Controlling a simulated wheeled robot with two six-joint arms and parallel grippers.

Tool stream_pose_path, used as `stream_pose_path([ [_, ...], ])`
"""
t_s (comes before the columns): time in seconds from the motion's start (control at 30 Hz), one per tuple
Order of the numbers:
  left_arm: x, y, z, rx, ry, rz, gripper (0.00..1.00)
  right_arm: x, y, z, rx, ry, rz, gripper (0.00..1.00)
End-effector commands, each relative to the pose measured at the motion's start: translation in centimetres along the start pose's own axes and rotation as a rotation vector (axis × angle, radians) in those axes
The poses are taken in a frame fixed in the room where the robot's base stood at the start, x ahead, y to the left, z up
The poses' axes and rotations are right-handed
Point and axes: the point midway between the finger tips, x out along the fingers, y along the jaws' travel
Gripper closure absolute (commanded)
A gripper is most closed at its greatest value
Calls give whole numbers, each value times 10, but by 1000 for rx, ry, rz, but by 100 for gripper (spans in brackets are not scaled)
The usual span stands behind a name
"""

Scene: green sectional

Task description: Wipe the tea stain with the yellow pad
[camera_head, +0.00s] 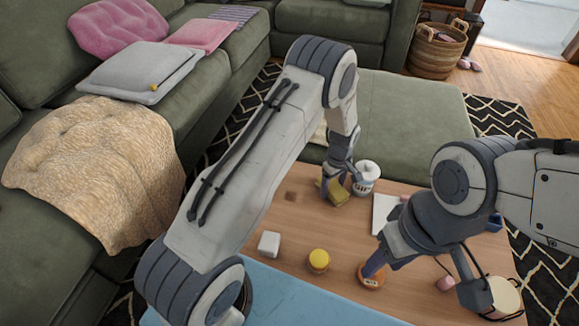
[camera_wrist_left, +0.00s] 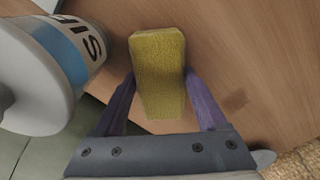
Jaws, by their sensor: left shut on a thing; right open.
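My left gripper (camera_head: 335,186) is shut on the yellow pad (camera_head: 339,194) at the far part of the wooden table (camera_head: 268,215). The left wrist view shows the pad (camera_wrist_left: 158,72) between the two purple fingers, close over the wood; I cannot tell whether it touches. The tea stain (camera_head: 291,196) is a small brown patch left of the pad. In the left wrist view the stain (camera_wrist_left: 236,100) lies to the right of the pad, apart from it. My right gripper (camera_head: 420,275) is open over the table's near right part, close to a round orange-topped item (camera_head: 373,277).
A white canister with a blue band (camera_head: 366,178) stands right beside the pad; the canister (camera_wrist_left: 68,50) looms large in the left wrist view. A white block (camera_head: 269,245), a yellow-topped jar (camera_head: 318,261) and a white sheet (camera_head: 384,214) are on the table. Wood around the stain is clear.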

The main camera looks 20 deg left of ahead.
Motion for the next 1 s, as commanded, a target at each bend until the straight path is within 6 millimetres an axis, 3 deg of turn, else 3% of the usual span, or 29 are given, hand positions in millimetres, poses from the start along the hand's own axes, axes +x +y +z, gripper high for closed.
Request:
stream_pose_path([
  [0.03, -22, 1, -2, -2, 2, 5, 71, -10, -1, -1, 0, 1, 0, 50],
  [0.6, -69, -4, -6, -9, 1, 1, 71, -53, -4, -3, 0, 1, 0, 50],
  [1.0, -77, -5, -7, -11, 1, 1, 71, -59, -4, -4, 0, 1, 0, 50],
])
